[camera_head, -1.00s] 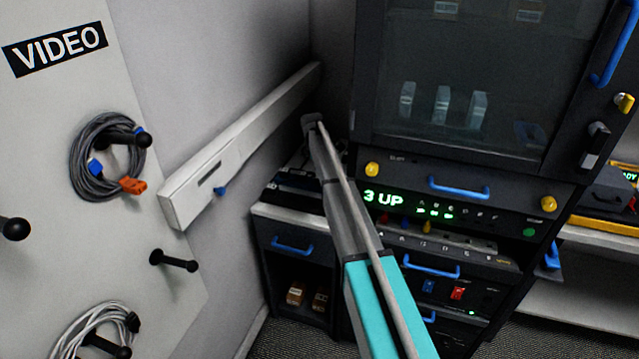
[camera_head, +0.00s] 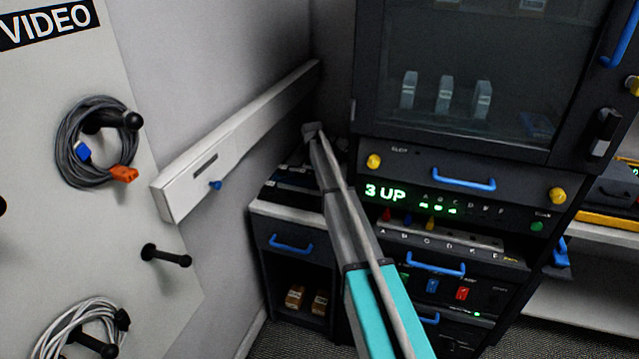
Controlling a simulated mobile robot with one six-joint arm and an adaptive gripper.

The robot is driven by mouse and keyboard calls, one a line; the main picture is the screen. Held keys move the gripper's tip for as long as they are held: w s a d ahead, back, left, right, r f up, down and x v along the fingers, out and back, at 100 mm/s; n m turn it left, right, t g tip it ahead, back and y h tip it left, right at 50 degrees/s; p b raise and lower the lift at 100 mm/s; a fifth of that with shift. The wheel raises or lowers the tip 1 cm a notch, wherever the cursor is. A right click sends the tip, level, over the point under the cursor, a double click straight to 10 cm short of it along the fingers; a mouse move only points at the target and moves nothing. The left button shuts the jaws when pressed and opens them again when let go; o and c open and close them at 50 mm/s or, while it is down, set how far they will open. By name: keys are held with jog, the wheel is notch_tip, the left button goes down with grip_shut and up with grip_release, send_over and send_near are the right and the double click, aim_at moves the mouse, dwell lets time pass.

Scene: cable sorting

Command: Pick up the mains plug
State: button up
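I cannot make out a mains plug for certain. A small black connector (camera_head: 122,319) sits at the end of the white coiled cable (camera_head: 75,325), on a peg at the lower left of the wall panel; I cannot tell its kind. My grey and turquoise arm reaches from the bottom middle up to a small grey end (camera_head: 313,130) in front of the dark corner between the wall rail and the cabinet. No fingers can be made out there, and nothing shows held. The connector is well to the left of and below that end.
A grey coiled cable (camera_head: 68,150) with blue and orange connectors hangs on an upper peg. An empty black peg (camera_head: 165,255) juts out below it. A white rail (camera_head: 190,187) runs along the wall. The dark equipment cabinet (camera_head: 460,165) stands at the right.

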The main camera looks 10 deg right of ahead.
dwell(0.6)
grip_shut()
